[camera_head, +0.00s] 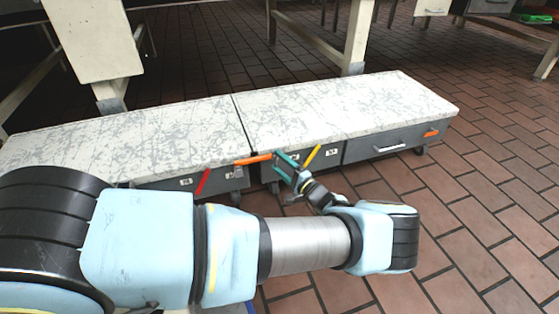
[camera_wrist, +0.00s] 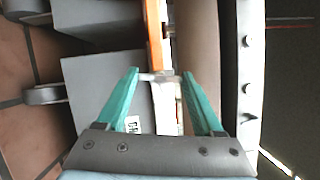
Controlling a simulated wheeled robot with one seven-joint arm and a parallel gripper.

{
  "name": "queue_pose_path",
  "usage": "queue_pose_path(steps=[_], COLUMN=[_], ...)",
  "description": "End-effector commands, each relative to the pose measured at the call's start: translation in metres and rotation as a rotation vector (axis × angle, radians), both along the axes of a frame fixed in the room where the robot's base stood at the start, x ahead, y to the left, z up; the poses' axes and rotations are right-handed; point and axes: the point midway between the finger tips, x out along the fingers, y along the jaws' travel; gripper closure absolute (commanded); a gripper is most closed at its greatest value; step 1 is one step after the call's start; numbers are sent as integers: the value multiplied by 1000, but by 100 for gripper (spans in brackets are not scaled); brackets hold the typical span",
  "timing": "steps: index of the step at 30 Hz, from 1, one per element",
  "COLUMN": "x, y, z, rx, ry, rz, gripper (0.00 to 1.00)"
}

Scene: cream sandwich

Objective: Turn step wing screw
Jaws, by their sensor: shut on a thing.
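My gripper (camera_head: 284,163) is at the front of the low bench, beside the right end of an orange bar (camera_head: 255,159). In the wrist view my two teal fingertips (camera_wrist: 160,75) close from both sides on a small pale grey piece, which appears to be the wing screw (camera_wrist: 157,77). The fingers look spread, with the piece between their tips. The orange bar (camera_wrist: 154,35) runs up the picture from just above this piece. The screw's exact shape is too small to tell, and in the head view my fingers hide it.
The low bench has a worn white top (camera_head: 345,105) and grey drawers on castors. A red bar (camera_head: 203,181), a yellow bar (camera_head: 312,155) and a short orange piece (camera_head: 431,133) are on its front. The brick floor (camera_head: 480,190) at the right is clear. Table legs stand behind.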

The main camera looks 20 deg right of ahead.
Motion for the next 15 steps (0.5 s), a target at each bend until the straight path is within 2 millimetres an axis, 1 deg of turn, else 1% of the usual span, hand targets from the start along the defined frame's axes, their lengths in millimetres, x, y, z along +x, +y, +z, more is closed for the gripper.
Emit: queue_pose_path(steps=[1,15], x=[-1,-1], y=[-1,0], z=[3,6], rx=[-46,-470], ry=[7,60], rz=[-2,-3], gripper=[87,87])
